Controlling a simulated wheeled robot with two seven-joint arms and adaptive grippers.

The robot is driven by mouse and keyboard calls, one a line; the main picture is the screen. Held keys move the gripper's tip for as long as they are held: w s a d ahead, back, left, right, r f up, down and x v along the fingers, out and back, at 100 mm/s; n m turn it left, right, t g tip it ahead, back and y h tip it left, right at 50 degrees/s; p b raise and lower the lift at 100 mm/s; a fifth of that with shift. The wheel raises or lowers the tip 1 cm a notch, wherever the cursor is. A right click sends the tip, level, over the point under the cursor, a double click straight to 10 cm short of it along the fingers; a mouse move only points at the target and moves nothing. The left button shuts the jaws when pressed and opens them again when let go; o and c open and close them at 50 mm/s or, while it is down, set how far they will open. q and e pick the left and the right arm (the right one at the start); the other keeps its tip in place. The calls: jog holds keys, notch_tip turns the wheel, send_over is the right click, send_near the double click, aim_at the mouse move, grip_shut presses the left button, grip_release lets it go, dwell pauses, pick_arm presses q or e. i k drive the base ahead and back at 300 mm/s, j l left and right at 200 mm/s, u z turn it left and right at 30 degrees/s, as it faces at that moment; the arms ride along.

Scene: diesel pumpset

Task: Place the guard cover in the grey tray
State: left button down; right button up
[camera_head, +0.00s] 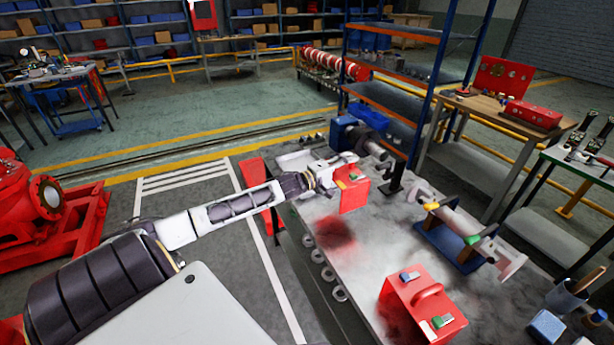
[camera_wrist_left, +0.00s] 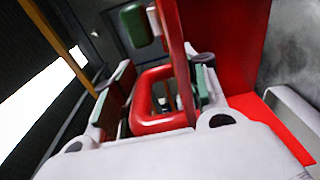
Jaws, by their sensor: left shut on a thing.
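My left gripper (camera_head: 343,172) is shut on the handle of a red guard cover (camera_head: 352,197), which has small yellow and green tabs. It holds the cover upright over the far left part of the grey-topped table (camera_head: 372,245), with a reddish patch on the surface below. In the left wrist view, the fingers (camera_wrist_left: 160,108) close around the red loop handle (camera_wrist_left: 152,122); the cover's red panel (camera_wrist_left: 222,35) stands behind. A pale grey tray-like piece (camera_head: 292,161) lies at the table's far left corner, partly hidden by my gripper. My right gripper is out of view.
A second red cover with a handle (camera_head: 420,302) sits on the near part of the table. A shaft assembly on a blue stand (camera_head: 455,243) is along the right side, and a blue motor (camera_head: 345,132) at the far end. Rings (camera_head: 328,274) line the left edge.

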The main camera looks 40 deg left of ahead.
aim_at(302, 170)
jog(key=i+j, duration=0.1)
jog(key=j, duration=0.35)
jog(key=i+j, duration=0.15)
jog(key=j, duration=0.25)
jog(key=i+j, duration=0.1)
jog(key=j, duration=0.35)
